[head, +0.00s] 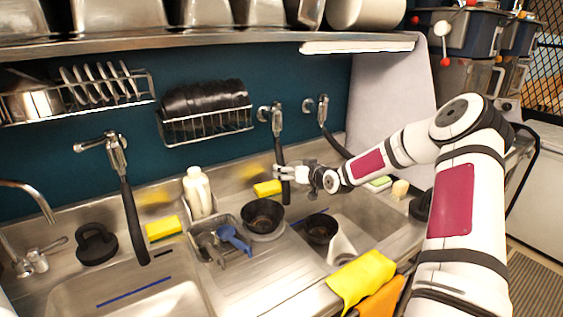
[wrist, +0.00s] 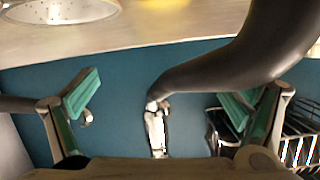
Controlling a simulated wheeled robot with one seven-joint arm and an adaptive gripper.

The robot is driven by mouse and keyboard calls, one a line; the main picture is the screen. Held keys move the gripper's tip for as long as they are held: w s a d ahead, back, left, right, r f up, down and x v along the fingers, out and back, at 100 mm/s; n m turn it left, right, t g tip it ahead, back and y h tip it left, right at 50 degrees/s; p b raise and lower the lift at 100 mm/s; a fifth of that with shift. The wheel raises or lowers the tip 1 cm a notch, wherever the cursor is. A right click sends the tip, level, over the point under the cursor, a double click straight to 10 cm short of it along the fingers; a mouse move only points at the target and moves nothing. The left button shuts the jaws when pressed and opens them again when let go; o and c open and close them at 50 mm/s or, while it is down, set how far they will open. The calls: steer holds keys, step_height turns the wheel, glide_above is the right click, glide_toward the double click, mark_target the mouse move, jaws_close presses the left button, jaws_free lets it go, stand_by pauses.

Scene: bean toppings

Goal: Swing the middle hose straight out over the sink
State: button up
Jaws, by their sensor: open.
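The middle hose (head: 278,152) is black and hangs down from a chrome wall fitting (head: 270,112) in the head view. My gripper (head: 284,173) is at the hose's lower part, its fingertips overlapping it there. In the wrist view, which looks upside down, the hose (wrist: 235,58) bends from the fitting (wrist: 155,130) toward the top right. My two green-padded fingers (wrist: 160,105) are spread wide, and the hose crosses in front of or beside the right one. I cannot tell whether they touch. The sink (head: 345,232) lies below and to the right.
A left hose (head: 132,222) and a right hose (head: 336,142) hang on either side. A rack of dark bowls (head: 205,112) is on the wall. Dark bowls (head: 262,216), a yellow sponge (head: 267,188) and a white bottle (head: 197,190) stand below.

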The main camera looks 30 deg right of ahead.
steer(key=d, duration=0.4)
steer(key=shift+s, duration=0.35)
steer(key=shift+d, duration=0.15)
steer(key=s+d+r+p, duration=0.2)
steer(key=s+d+p, duration=0.2)
steer(key=s+p, duration=0.2)
steer(key=v, duration=0.2)
steer(key=shift+s, duration=0.4)
stand_by(0.8)
steer(key=shift+a, duration=0.1)
